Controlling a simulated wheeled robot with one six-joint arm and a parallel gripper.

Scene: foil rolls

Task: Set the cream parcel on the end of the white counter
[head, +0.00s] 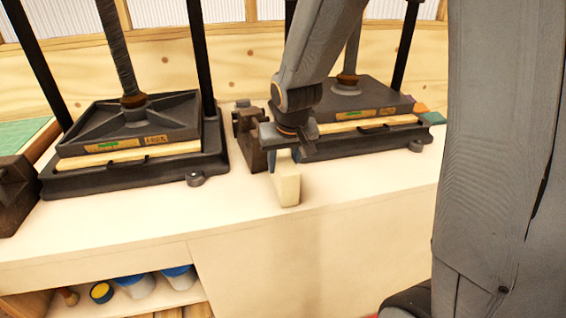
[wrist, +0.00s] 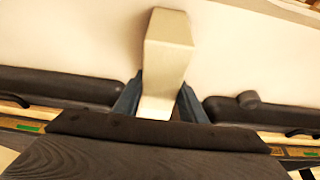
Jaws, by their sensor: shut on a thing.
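The cream parcel (head: 286,184) is a pale, upright block at the front edge of the white counter (head: 240,205), between the two black presses. In the wrist view the parcel (wrist: 168,55) sits between the two blue fingers of my gripper (wrist: 158,100). My gripper (head: 284,153) is shut on it from above in the head view. The parcel's lower end is close to the counter top; I cannot tell whether it touches.
A black press (head: 125,130) stands on the left and another press (head: 360,115) stands just behind my gripper. A dark brown metal block (head: 250,138) is close to its left. Bare counter lies in front of the left press. Tubs (head: 135,285) stand on the shelf below.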

